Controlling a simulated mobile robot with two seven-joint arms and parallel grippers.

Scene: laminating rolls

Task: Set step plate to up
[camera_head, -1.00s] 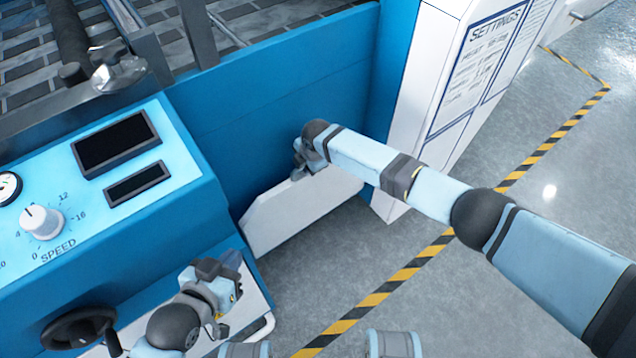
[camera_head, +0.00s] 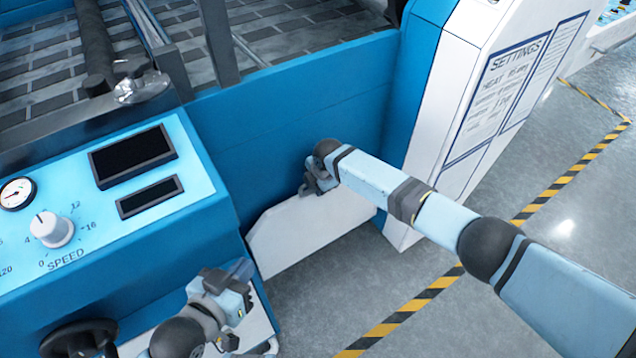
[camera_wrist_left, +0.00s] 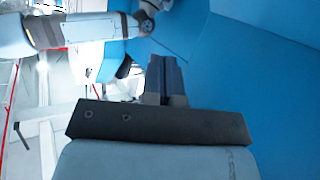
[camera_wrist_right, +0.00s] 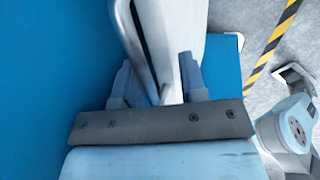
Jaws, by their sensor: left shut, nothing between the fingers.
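The step plate appears to be the white panel (camera_head: 312,232) low at the foot of the blue machine side; its exact tilt is hard to tell. My right gripper (camera_head: 318,182) is at its upper edge. In the right wrist view its fingers (camera_wrist_right: 163,82) are apart, on either side of a white edge (camera_wrist_right: 178,45) that looks like this plate; firm contact is not clear. My left gripper (camera_head: 238,272) is shut and empty beside the control console; its fingers meet in the left wrist view (camera_wrist_left: 165,75).
The blue console (camera_head: 110,225) with a speed knob (camera_head: 51,230) is at left, with a black handwheel (camera_head: 78,338) below. A white settings panel (camera_head: 505,95) stands right of the plate. Grey floor with a striped line (camera_head: 440,285) is open at right.

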